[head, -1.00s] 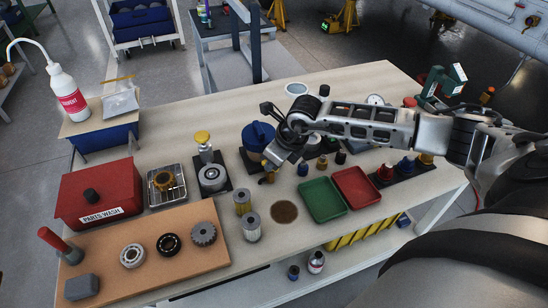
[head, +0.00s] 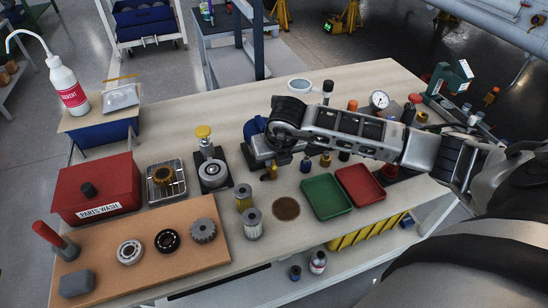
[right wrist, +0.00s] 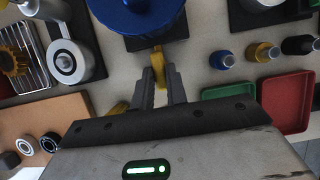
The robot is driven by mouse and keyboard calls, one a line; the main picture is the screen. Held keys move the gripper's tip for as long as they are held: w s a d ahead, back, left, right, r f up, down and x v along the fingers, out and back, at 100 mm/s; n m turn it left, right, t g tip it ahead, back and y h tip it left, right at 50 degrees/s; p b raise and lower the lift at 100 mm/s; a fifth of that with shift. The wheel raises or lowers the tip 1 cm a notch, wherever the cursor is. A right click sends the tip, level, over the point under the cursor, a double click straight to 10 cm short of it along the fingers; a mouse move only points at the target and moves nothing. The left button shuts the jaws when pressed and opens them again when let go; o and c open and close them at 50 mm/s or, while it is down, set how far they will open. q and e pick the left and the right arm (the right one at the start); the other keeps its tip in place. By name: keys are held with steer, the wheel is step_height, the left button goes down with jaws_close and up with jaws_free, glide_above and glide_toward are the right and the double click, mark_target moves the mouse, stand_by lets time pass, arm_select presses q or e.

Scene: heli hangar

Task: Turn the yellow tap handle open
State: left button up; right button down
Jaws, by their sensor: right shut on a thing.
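The yellow tap handle (right wrist: 158,65) shows in the right wrist view between the two fingertips of my right gripper (right wrist: 160,84). The gripper is shut on it. The handle sits at the front of a blue round container (right wrist: 140,14), which stands on a dark base. In the head view the container (head: 252,128) is mostly hidden behind my right wrist. The yellow tap (head: 270,173) shows just below my right gripper (head: 267,165), whose fingers are small and partly hidden there. How far the handle is turned is hard to tell. My left gripper is not in view.
To the right are a green tray (head: 325,197), a red tray (head: 359,187) and several small bottles. A bearing on a stand (head: 212,172) is to the left, with filters (head: 252,225) in front. A brown disc (head: 286,208) lies on the bench near the tap.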

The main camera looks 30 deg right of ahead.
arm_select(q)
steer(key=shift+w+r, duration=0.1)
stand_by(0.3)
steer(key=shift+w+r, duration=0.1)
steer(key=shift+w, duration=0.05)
arm_select(e)
steer(key=c, duration=1.4)
jaws_free()
arm_select(q)
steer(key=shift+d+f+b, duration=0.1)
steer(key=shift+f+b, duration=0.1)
steer(key=shift+b, duration=0.2)
arm_select(e)
steer(key=v, duration=1.6)
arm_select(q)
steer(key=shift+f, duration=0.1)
